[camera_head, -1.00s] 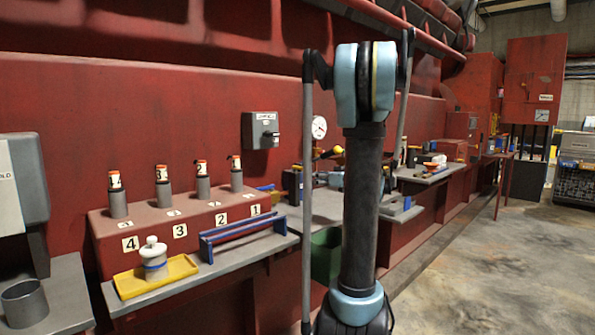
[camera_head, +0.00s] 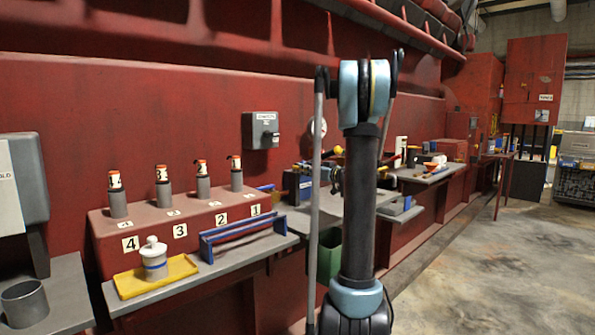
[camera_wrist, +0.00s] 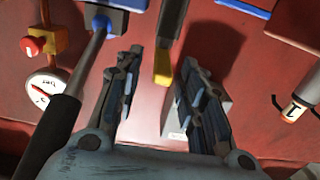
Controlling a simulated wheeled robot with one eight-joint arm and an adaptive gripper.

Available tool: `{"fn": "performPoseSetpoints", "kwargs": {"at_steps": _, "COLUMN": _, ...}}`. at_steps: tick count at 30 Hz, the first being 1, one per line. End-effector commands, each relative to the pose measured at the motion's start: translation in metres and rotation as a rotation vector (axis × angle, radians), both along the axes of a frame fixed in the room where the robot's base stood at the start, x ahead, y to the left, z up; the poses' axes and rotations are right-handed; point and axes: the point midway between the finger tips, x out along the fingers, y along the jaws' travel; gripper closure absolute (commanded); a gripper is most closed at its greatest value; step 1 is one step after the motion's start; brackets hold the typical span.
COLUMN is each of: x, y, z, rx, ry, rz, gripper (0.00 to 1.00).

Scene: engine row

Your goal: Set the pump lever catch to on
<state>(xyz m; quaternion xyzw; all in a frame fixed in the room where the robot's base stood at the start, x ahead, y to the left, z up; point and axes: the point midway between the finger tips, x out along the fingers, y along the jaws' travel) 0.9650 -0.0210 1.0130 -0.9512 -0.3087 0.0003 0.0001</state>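In the wrist view my gripper (camera_wrist: 158,85) is open, its two dark fingers well apart with nothing between the tips. A dark bar with a yellow end (camera_wrist: 163,72) lies beyond the fingers, in line with the gap. A grey rod with a black sleeve (camera_wrist: 58,125) runs along the left finger up to a blue joint (camera_wrist: 100,24); it may be the pump lever. I cannot single out the catch or its setting. In the head view a yellow knob (camera_head: 338,150) shows beside my arm, which hides much of the pump area.
A dial gauge (camera_wrist: 44,88) and a red knob (camera_wrist: 31,45) are at the wrist view's left. A bottle labelled 1 (camera_wrist: 294,110) is at its right. In the head view, a blue box (camera_head: 298,187) stands on the shelf, with a green bin (camera_head: 328,255) below. Open floor is at right.

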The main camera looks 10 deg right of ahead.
Motion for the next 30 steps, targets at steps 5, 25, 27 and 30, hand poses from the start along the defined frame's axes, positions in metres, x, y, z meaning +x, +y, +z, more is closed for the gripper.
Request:
{"fn": "performPoseSetpoints", "kwargs": {"at_steps": 5, "x": 0.026, "y": 0.02, "z": 0.0, "rx": 0.0, "ry": 0.0, "rz": 0.003, "gripper": 0.63}}
{"fn": "performPoseSetpoints", "kwargs": {"at_steps": 25, "x": 0.059, "y": 0.044, "z": 0.0, "rx": 0.0, "ry": 0.0, "rz": 0.001, "gripper": 0.63}}
{"fn": "performPoseSetpoints", "kwargs": {"at_steps": 27, "x": 0.059, "y": 0.044, "z": 0.0, "rx": 0.0, "ry": 0.0, "rz": 0.001, "gripper": 0.7}}
{"fn": "performPoseSetpoints", "kwargs": {"at_steps": 30, "x": 0.059, "y": 0.044, "z": 0.0, "rx": 0.0, "ry": 0.0, "rz": 0.0, "gripper": 0.93}}
